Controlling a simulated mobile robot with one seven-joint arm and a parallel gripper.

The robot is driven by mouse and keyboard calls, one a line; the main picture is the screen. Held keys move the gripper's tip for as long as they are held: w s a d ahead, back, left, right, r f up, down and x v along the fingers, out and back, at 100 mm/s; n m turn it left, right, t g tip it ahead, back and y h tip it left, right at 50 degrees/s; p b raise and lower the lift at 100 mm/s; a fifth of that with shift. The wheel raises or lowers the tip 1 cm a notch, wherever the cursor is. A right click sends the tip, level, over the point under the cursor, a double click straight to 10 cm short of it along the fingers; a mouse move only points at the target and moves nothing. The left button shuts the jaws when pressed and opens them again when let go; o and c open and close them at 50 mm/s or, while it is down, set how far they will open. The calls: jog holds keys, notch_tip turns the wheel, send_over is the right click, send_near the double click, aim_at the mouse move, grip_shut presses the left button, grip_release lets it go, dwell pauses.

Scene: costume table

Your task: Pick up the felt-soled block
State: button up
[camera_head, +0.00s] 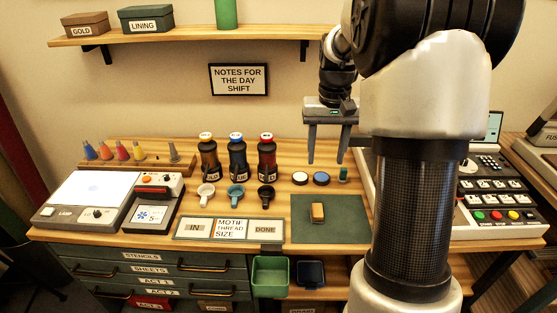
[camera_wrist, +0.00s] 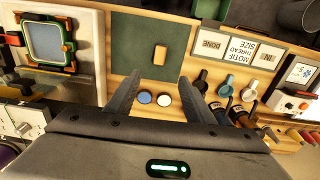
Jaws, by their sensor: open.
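A small tan-orange block (camera_head: 318,212) lies on a dark green mat (camera_head: 345,232) at the right middle of the table. I take it for the felt-soled block; its underside is hidden. It also shows in the wrist view (camera_wrist: 160,54), on the mat (camera_wrist: 188,60) beyond my fingertips. My gripper (camera_head: 325,160) is open and empty, pointing down above the table, behind and above the block. In the wrist view my gripper's two fingers (camera_wrist: 160,88) are spread apart, with nothing between them.
Several dark bottles (camera_head: 236,158) and small cups (camera_head: 235,193) stand left of the mat. White and blue discs (camera_head: 300,178) and a small green item (camera_head: 343,174) lie behind it. A labelled board (camera_head: 230,229) is at front left, a button machine (camera_head: 490,213) at right.

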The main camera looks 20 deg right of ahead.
notch_tip(320, 180, down, 3)
jog(key=w+d, duration=0.1)
jog(key=w, duration=0.1)
jog(key=b, duration=0.2)
send_over(318, 209)
jog(key=f, duration=1.1)
jog(key=shift+w+d+f, duration=0.2)
jog(key=shift+d, duration=0.1)
jog(key=shift+f, duration=0.45)
jog(key=f, duration=0.3)
jog(key=a+f+b, duration=0.1)
jog(key=shift+s+f, duration=0.2)
jog(key=shift+s, duration=0.15)
jog(key=shift+f, duration=0.4)
jog(key=shift+d, duration=0.1)
jog(key=c, duration=1.1)
jog(key=shift+r, duration=0.1)
